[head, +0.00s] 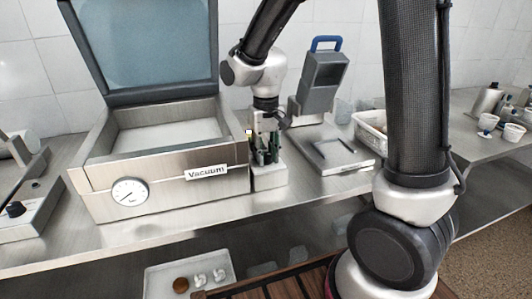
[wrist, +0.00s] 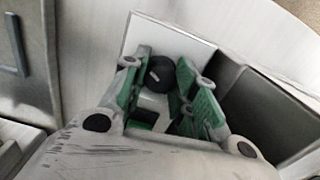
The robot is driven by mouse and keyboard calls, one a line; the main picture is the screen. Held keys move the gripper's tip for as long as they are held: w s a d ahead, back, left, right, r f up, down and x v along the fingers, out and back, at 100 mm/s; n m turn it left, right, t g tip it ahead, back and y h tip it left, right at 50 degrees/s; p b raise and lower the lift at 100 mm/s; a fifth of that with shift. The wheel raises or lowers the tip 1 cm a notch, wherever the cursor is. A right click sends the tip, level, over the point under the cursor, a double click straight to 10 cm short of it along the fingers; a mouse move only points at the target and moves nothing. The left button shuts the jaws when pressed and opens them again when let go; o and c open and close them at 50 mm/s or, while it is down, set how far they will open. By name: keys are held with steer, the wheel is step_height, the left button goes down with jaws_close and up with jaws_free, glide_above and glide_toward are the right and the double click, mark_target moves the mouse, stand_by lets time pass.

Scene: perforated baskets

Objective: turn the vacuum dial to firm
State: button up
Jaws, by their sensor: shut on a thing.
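The vacuum dial (wrist: 158,72) is a round black knob with a pale pointer mark, on a light box. That box (head: 269,180) stands on the counter at the right end of the vacuum machine in the head view. My gripper (head: 267,158) points down over the box, and its green-padded fingers (wrist: 165,67) are on both sides of the knob, shut on it. The fingers hide part of the knob. I cannot read any setting marks around it.
The steel vacuum machine (head: 160,184) has a raised lid (head: 145,45), a round gauge (head: 129,192) and a "Vacuum" label (head: 206,172). A scale-like device (head: 335,148) stands right of the box. A tray (head: 160,283) shows below the counter.

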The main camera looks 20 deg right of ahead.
mark_target(266, 154)
steer(key=shift+m, duration=1.5)
steer(key=shift+o, duration=0.2)
steer(key=o, duration=1)
step_height(266, 154, up, 12)
steer(key=shift+r, duration=0.1)
